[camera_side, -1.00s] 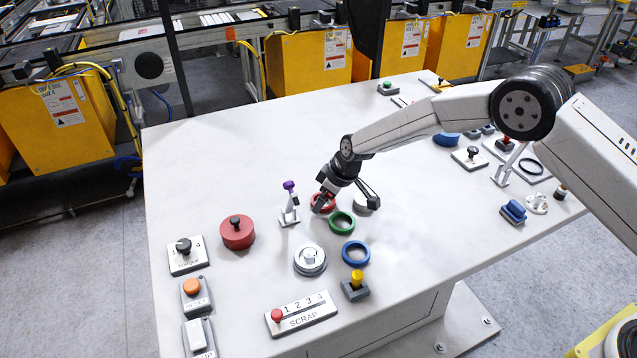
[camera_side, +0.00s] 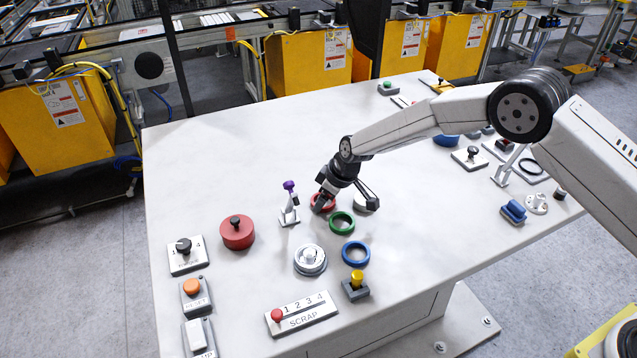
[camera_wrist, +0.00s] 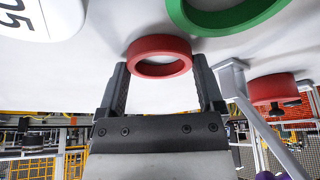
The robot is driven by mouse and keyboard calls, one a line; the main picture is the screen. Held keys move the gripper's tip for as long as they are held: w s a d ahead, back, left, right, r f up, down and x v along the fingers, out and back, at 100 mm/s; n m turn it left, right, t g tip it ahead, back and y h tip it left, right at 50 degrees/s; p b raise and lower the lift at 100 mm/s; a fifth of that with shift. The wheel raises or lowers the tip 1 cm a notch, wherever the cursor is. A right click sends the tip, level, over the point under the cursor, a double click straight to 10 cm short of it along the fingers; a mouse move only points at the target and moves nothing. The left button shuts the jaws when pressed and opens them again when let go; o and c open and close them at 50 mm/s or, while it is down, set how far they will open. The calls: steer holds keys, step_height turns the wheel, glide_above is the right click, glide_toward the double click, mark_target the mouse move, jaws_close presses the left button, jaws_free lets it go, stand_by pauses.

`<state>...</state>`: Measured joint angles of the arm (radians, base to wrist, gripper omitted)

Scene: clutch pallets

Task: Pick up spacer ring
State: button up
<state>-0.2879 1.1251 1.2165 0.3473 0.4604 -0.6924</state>
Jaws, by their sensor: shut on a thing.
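The spacer rings are red, green and blue. The red ring (camera_wrist: 160,45) sits between my two fingers in the wrist view, with a finger against each side of it. My gripper (camera_wrist: 161,66) is shut on it. In the side view, my gripper (camera_side: 323,204) reaches down to the worktop and partly covers the red ring (camera_side: 331,206). The green ring (camera_side: 342,231) lies just in front of it, apart from it, and the blue ring (camera_side: 356,263) lies beyond that. Whether the red ring is clear of the surface, I cannot tell.
A purple-tipped lever (camera_side: 289,205) stands close left of my gripper. A red round knobbed piece (camera_side: 237,234) is farther left. A silver round fixture (camera_side: 310,260) and a yellow-topped button (camera_side: 356,283) are in front. The worktop (camera_side: 230,150) behind is clear.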

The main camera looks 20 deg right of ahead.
steer(key=shift+r, duration=0.1)
steer(key=shift+r, duration=0.7)
steer(key=s+d+r, duration=0.4)
steer(key=s+r, duration=0.7)
steer(key=s, duration=0.2)
steer(key=shift+s+r, duration=0.2)
steer(key=shift+a, duration=0.1)
steer(key=a+f+n, duration=0.1)
steer(key=a, duration=0.3)
steer(key=a+f+n+g, duration=0.1)
steer(key=a+n, duration=0.1)
steer(key=a, duration=0.2)
steer(key=a+f+n+y, duration=0.1)
steer(key=a, duration=0.4)
steer(key=shift+s+f+n+g, duration=0.3)
steer(key=shift+s, duration=0.1)
